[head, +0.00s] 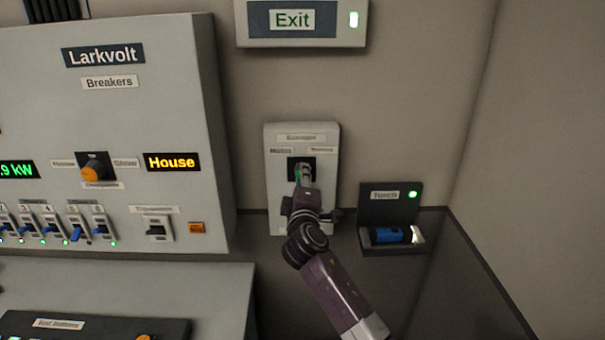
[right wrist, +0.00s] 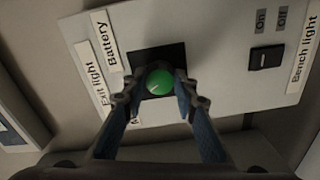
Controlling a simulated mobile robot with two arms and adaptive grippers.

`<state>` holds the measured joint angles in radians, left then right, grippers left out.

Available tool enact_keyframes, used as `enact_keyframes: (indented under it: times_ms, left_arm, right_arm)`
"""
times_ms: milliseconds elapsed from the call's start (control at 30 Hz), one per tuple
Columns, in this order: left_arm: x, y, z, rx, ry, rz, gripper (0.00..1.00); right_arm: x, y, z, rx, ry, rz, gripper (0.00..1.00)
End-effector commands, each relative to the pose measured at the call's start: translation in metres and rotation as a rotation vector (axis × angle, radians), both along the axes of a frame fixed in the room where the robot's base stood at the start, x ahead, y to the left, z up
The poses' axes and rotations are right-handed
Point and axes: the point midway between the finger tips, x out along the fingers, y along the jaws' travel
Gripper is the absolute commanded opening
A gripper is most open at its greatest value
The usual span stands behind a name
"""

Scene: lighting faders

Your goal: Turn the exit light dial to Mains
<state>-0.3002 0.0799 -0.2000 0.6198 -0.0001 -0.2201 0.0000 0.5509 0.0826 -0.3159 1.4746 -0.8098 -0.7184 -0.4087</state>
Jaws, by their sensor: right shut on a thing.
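The exit light dial is a green round knob on a black square plate on a pale wall panel (head: 273,185). The dial (right wrist: 160,83) shows best in the right wrist view. My right gripper (head: 301,176) has its fingers on both sides of it and is shut on it. In the right wrist view my gripper (right wrist: 163,88) shows the same hold. A "Battery" label (right wrist: 107,40) is beside the plate, with an "Exit light" label (right wrist: 92,70) beyond it. Another label is mostly hidden behind a finger. I cannot tell where the dial points. My left gripper is out of view.
A lit Exit sign (head: 292,20) hangs above the panel. A black torch holder (head: 391,205) is to its right. The breaker cabinet (head: 130,130) fills the left. A bench light switch (right wrist: 265,58) is on the same panel as the dial.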

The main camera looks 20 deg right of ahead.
Motion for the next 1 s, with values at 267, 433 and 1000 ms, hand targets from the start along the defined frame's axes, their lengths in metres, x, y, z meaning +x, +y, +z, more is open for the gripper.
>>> enact_keyframes:
  times_ms: [267, 433, 1000]
  left_arm:
    - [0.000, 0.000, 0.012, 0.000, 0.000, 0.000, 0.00]
    - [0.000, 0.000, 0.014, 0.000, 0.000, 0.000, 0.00]
    - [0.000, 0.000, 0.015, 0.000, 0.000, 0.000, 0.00]
  right_arm:
    - [0.000, 0.000, 0.000, -0.156, 0.047, -0.002, 0.02]
    - [0.000, 0.000, 0.000, -0.209, 0.062, -0.001, 0.02]
    - [0.000, 0.000, -0.001, -0.237, 0.070, -0.001, 0.02]
